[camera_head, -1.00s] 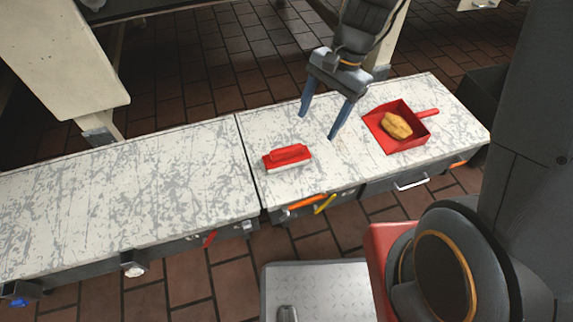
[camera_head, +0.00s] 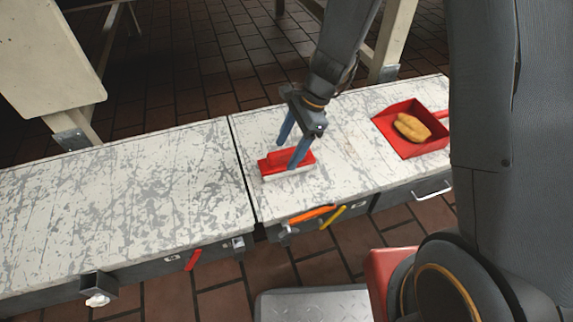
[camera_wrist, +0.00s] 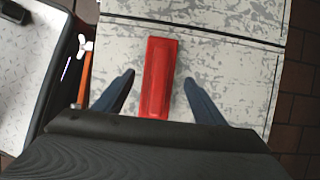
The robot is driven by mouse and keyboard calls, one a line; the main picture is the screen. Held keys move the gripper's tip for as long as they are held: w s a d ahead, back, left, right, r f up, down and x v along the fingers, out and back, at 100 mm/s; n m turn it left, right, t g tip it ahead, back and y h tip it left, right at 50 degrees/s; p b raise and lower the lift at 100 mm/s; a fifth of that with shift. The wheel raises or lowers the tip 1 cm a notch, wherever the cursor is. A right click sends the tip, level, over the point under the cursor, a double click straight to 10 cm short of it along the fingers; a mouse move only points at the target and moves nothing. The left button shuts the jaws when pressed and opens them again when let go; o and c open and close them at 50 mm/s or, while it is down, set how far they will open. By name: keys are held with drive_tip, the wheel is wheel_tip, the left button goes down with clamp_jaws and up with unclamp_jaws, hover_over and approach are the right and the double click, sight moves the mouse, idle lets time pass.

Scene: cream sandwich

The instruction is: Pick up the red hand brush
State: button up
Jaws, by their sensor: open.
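The red hand brush (camera_head: 276,163) lies on the worn white bench top, near the seam between two bench sections. Its pale bristle edge shows along the near side. My gripper (camera_head: 288,155) is open over the brush, fingers pointing down. In the wrist view the brush (camera_wrist: 159,75) lies lengthwise between the two blue fingers of my gripper (camera_wrist: 158,78), with a gap on each side. I cannot tell exactly how high the fingertips are above the bench.
A red dustpan (camera_head: 393,136) holding a tan bread-like piece (camera_head: 411,127) sits to the right on the bench. Orange (camera_head: 311,215) and yellow (camera_head: 333,216) handles stick out along the front edge. The bench top (camera_head: 130,180) left of the seam is clear.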

sight(282, 163)
drive_tip(key=shift+b+x, duration=1.75)
drive_tip(key=shift+x, duration=1.05)
drive_tip(key=shift+s, duration=0.1)
drive_tip(key=shift+c, duration=0.3)
drive_tip(key=c, duration=1.3)
wheel_tip(282, 163, up, 10)
drive_tip(key=p, duration=0.5)
drive_tip(key=shift+r, duration=0.1)
